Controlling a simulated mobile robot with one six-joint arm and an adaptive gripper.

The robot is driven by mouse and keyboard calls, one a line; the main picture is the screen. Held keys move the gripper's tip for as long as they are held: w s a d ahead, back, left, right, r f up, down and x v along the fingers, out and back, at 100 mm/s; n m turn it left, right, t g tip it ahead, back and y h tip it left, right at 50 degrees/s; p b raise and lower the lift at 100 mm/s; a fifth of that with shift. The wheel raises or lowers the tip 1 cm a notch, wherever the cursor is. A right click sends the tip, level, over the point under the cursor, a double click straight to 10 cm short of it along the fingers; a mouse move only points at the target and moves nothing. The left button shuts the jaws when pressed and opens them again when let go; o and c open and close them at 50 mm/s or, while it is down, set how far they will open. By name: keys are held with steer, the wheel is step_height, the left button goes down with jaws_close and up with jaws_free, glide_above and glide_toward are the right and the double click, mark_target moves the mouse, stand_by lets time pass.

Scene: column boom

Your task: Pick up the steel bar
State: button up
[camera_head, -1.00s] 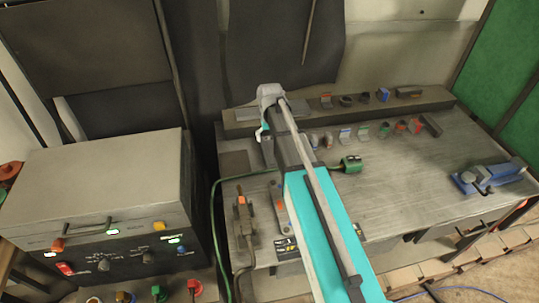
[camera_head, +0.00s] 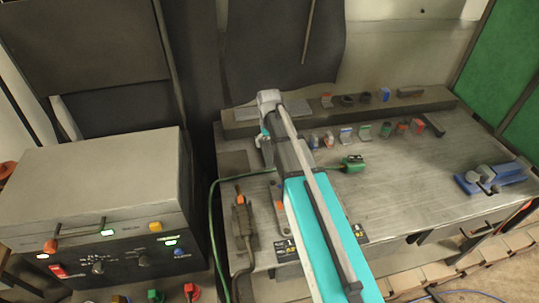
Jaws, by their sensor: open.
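No piece is clearly the steel bar. A short dark grey bar (camera_head: 433,125) lies at the right end of the row of small pieces on the bench. Another grey bar-like piece (camera_head: 410,93) lies on the raised back ledge. I cannot tell which of them is the steel bar. My teal and grey arm reaches over the left part of the bench, its far end near the ledge, left of both pieces.
The grey bench (camera_head: 420,165) has a clear middle right. Several small coloured pieces stand in a row near the ledge (camera_head: 240,128). A green connector (camera_head: 353,163) with a cable lies near my arm. A blue vise (camera_head: 490,179) is at right, a control box (camera_head: 100,185) at left.

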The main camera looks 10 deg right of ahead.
steer(key=shift+f+b, duration=1)
steer(key=shift+f, duration=0.25)
steer(key=c, duration=1.1)
steer(key=shift+c, duration=0.2)
steer(key=shift+r, duration=0.25)
step_height(320, 180, up, 10)
steer(key=p, duration=1)
steer(key=shift+f, duration=0.25)
steer(key=shift+r, duration=0.1)
step_height(320, 180, up, 8)
steer(key=p, duration=0.8)
glide_above(270, 149)
steer(key=shift+a+f, duration=0.1)
steer(key=shift+f, duration=0.1)
